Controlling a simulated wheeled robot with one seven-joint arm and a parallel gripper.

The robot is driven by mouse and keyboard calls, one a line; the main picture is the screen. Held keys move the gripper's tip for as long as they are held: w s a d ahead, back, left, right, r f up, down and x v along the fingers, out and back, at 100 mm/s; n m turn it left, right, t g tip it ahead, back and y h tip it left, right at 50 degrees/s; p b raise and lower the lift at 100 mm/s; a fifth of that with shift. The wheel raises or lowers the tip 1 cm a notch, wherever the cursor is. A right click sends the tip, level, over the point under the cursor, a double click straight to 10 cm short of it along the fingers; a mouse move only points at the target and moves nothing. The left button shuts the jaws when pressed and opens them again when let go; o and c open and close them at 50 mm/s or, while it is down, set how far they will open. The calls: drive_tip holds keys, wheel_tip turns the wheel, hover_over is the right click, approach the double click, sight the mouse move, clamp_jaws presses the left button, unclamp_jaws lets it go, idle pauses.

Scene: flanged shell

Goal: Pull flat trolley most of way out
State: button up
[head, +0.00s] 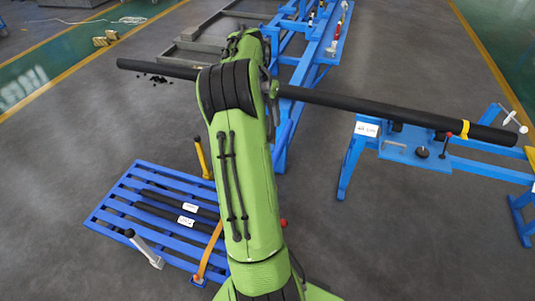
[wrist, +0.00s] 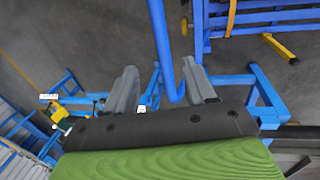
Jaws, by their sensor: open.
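The flat trolley, a low blue slatted frame (head: 122,192), stands on the floor at lower left in the head view. It carries black tubes with white labels and an orange strap (head: 208,252). What looks like its slatted deck also shows at the top right of the wrist view (wrist: 275,16). My gripper (wrist: 160,68) is open in the wrist view. A bent blue bar (wrist: 161,35) comes down from the top and passes between the fingers in that picture. I cannot tell whether it touches them or belongs to the trolley. In the head view my gripper is hidden behind my green arm.
A long black pipe (head: 400,115) crosses behind my arm, its right end on a blue stand (head: 350,165). A blue frame (head: 300,75) stands beyond. A yellow handle (head: 203,158) rises beside the trolley. Grey floor is clear at left and lower right.

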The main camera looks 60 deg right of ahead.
sight(274, 155)
drive_tip(key=s+f, duration=0.1)
drive_tip(key=f, duration=0.3)
drive_tip(key=f+b, duration=0.1)
drive_tip(key=f, duration=0.4)
drive_tip(key=s+f+b, duration=0.1)
drive_tip(key=f, duration=0.4)
drive_tip(key=shift+s+d+f, duration=0.15)
drive_tip(key=shift+s+f, duration=0.1)
drive_tip(key=shift+s, duration=0.1)
clamp_jaws()
